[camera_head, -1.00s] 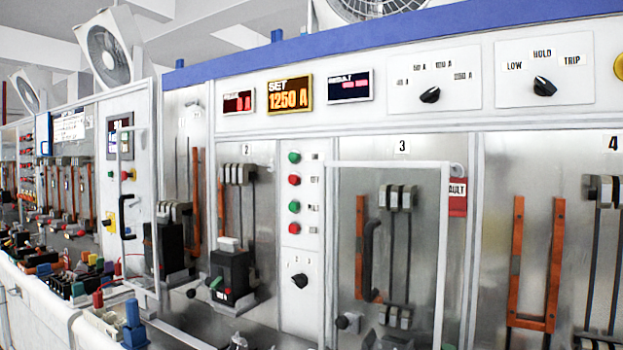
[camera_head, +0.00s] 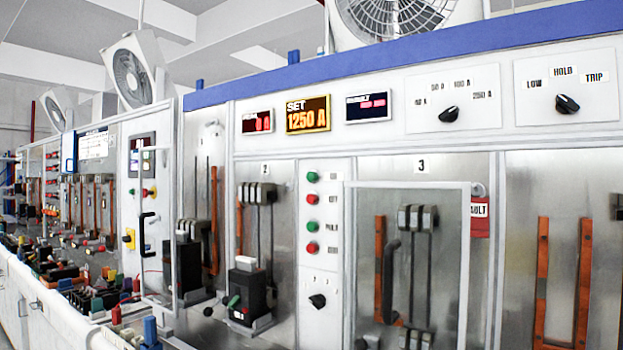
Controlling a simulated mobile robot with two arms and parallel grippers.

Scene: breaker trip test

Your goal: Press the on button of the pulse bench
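The pulse bench (camera_head: 380,90) is a long grey-white panel with a blue top strip. Its control column (camera_head: 326,275) holds a green button (camera_head: 312,176) at the top, then a red button (camera_head: 312,198), a second green button (camera_head: 312,226) and a second red button (camera_head: 312,248). The small labels beside them are too blurred to read surely. A black rotary knob (camera_head: 318,301) sits below. The yellow SET display (camera_head: 308,114) reads 1250 A. The red display (camera_head: 258,121) seems to read 0 A. Neither of my grippers is in view.
A framed clear door (camera_head: 465,260) with a black handle (camera_head: 389,280) covers bay 3, right of the buttons. A black breaker (camera_head: 247,291) stands in bay 2, left of them. Two selector knobs (camera_head: 448,115) (camera_head: 567,104) are at upper right. A cluttered bench runs left.

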